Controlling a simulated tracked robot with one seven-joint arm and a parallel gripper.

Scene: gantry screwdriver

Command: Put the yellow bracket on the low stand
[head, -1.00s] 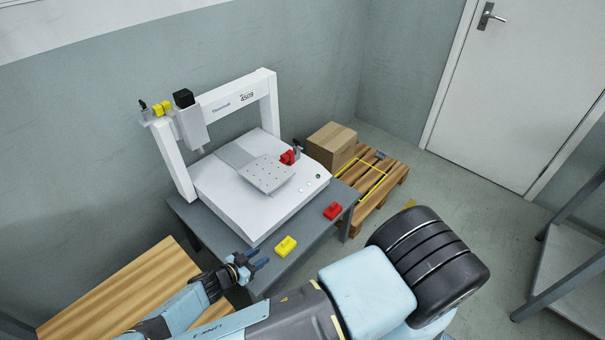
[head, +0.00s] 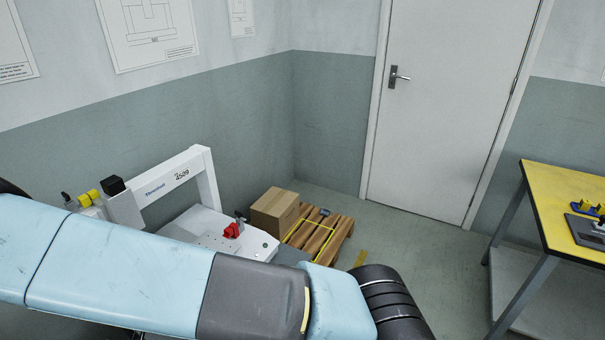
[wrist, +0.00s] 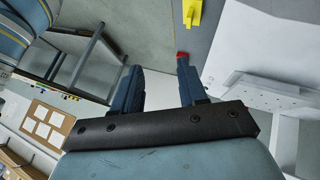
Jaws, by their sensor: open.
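A yellow bracket (wrist: 195,12) shows at the top of the wrist view, on a grey surface. My gripper (wrist: 158,62) is open and empty, its two blue fingers apart, with the bracket beyond the right fingertip. A red part (wrist: 183,54) shows just past that fingertip, partly hidden by it. In the head view my arm hides my gripper and the table front. Another yellow part (head: 88,197) sits at the left of the white gantry machine (head: 207,180), and a red part (head: 232,231) sits at its right side. I cannot tell which thing is the low stand.
A cardboard box (head: 274,212) and a wooden pallet (head: 325,238) stand on the floor beyond the machine. A yellow-topped table (head: 560,200) at the right holds a grey item with yellow parts. A closed door (head: 440,110) is behind. The floor before it is clear.

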